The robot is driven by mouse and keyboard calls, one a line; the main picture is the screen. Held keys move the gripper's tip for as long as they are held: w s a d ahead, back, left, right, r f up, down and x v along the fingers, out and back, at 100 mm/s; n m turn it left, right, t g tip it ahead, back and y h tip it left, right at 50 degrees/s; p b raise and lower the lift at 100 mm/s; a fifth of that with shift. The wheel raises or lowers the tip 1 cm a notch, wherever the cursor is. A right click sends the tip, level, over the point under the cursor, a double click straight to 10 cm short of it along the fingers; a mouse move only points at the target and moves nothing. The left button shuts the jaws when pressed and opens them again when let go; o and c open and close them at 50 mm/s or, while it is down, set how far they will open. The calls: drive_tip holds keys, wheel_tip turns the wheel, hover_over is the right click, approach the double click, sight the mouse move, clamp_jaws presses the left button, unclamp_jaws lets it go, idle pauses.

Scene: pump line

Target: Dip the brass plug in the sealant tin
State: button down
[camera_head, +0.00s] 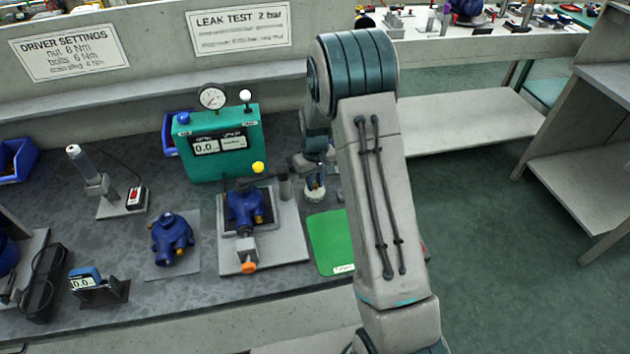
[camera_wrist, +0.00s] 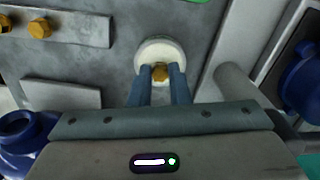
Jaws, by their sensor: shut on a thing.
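My gripper (camera_wrist: 161,76) is shut on the brass plug (camera_wrist: 160,73), which shows between the two blue-grey fingertips in the wrist view. Behind the plug is the round sealant tin (camera_wrist: 152,48), with a pale rim and whitish inside. The plug overlaps the tin's near part in the picture; I cannot tell whether it touches the sealant or hangs above it. In the head view my gripper (camera_head: 314,172) points down at the tin (camera_head: 315,193), partly hidden by my arm.
A blue pump body (camera_head: 245,205) sits on a grey fixture (camera_head: 290,235) left of the tin, with a green mat (camera_head: 328,243) in front. A grey strip (camera_wrist: 75,29) holds other brass plugs (camera_wrist: 39,28). The teal leak tester (camera_head: 220,145) stands behind. Another blue pump (camera_head: 172,238) lies further left.

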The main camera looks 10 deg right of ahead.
drive_tip(key=shift+r+p, duration=1.65)
drive_tip(key=shift+r, duration=1.6)
